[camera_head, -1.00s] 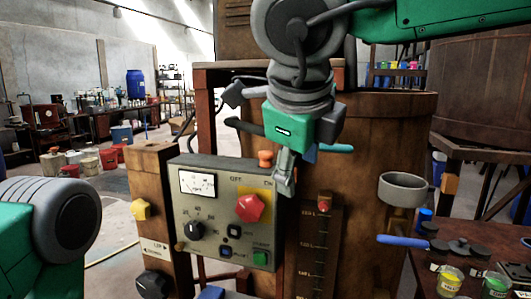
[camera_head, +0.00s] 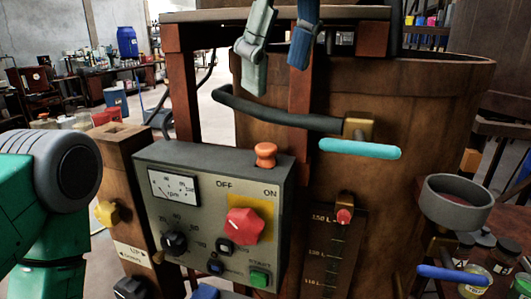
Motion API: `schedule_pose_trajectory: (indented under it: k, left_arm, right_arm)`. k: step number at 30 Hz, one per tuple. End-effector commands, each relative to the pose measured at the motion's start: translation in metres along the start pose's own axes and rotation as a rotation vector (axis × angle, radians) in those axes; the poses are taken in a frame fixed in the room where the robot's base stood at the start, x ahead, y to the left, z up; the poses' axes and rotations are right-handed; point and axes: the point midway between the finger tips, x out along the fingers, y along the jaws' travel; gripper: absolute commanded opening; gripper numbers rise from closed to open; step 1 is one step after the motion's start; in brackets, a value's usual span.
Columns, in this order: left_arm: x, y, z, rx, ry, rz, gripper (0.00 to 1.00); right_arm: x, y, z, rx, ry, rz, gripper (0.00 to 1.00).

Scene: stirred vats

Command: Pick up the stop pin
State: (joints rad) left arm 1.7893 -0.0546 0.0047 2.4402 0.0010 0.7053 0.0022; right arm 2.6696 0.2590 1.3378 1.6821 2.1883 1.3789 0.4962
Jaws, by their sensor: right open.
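An orange pin with a rounded head (camera_head: 265,155), which I take to be the stop pin, stands upright on top of the grey control box (camera_head: 210,158). My right gripper (camera_head: 276,78) hangs in from the top edge, with one pale grey-green finger and one blue finger spread apart. It is open and empty, above the pin in the picture and not touching it. The right gripper's body is out of frame. My left arm shows at the left edge, but its gripper is not in view.
A black bent bar (camera_head: 280,112) and a turquoise handle (camera_head: 360,149) lie behind and right of the pin, before the wooden vat (camera_head: 400,110). A red knob (camera_head: 244,226) is on the box front. A grey cup (camera_head: 456,203) stands out at right.

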Motion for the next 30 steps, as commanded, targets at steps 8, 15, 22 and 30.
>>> schedule_pose_trajectory:
  k: [8, 15, 22, 30]
  left_arm:
    - [0.005, 0.0, 0.001, 0.0, -0.002, 0.0, 0.96]
    - [0.006, 0.0, 0.001, 0.0, -0.001, 0.0, 0.96]
    - [0.008, 0.0, 0.001, 0.0, -0.001, 0.0, 0.96]
    - [0.01, 0.0, 0.001, 0.0, -0.001, 0.0, 0.96]
  right_arm:
    - [0.057, 0.0, 0.0, -0.002, 0.004, 0.002, 0.48]
    - [0.075, 0.0, 0.001, -0.001, 0.002, 0.001, 0.48]
    - [0.1, 0.002, 0.001, -0.002, 0.004, 0.001, 0.48]
    - [0.126, 0.002, 0.001, -0.002, 0.0, 0.001, 0.48]
